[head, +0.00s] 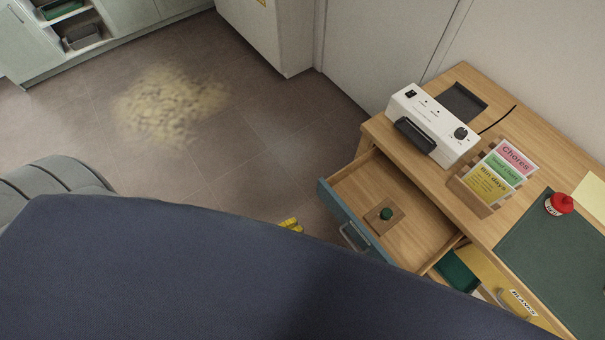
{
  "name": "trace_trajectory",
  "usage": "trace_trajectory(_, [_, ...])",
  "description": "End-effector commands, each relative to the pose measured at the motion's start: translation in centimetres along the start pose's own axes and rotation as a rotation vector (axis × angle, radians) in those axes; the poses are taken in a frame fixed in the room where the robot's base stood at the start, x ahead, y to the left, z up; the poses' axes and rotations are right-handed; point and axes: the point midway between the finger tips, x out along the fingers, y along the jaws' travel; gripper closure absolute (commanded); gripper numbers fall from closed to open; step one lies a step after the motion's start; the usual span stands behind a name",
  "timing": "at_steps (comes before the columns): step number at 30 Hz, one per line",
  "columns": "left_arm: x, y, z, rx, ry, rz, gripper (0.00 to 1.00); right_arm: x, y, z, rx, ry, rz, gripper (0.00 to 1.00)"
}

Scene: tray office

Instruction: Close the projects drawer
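A drawer with a blue front (343,217) and a metal handle stands pulled out from the wooden desk at its left end. No label shows on this front, so I cannot read whether it is the projects drawer. Inside lies a small square wooden piece with a green knob (386,213). My dark blue arm covers the lower left and hides part of the drawer's near side. Small yellow tips (290,225) show past the arm's edge, left of the blue front and apart from it in the picture; they look like my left gripper, mostly hidden. My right gripper is not in view.
A yellow drawer front (510,294) labelled "BLANKS" is to the right, beside a green surface (457,271). On the desk (378,130) are a white machine (431,122), a card holder (476,197), a red-capped pot (559,204) and a green mat (550,255).

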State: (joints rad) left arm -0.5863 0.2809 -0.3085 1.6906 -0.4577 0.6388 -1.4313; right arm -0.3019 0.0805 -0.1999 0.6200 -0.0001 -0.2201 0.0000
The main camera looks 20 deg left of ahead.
Motion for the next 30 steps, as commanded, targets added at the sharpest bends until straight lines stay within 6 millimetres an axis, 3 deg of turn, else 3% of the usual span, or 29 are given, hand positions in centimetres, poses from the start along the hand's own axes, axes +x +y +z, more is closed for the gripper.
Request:
trace_trajectory(12, [7.4, 0.0, 0.1, -0.002, -0.001, -0.002, 1.0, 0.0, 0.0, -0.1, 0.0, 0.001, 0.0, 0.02])
trace_trajectory(18, [10.1, 0.0, 0.1, -0.002, 0.0, 0.001, 1.0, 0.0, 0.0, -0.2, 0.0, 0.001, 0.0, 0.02])
trace_trajectory(30, [12.4, 0.1, 0.0, -0.002, 0.0, 0.003, 1.0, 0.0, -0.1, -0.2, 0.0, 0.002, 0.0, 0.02])
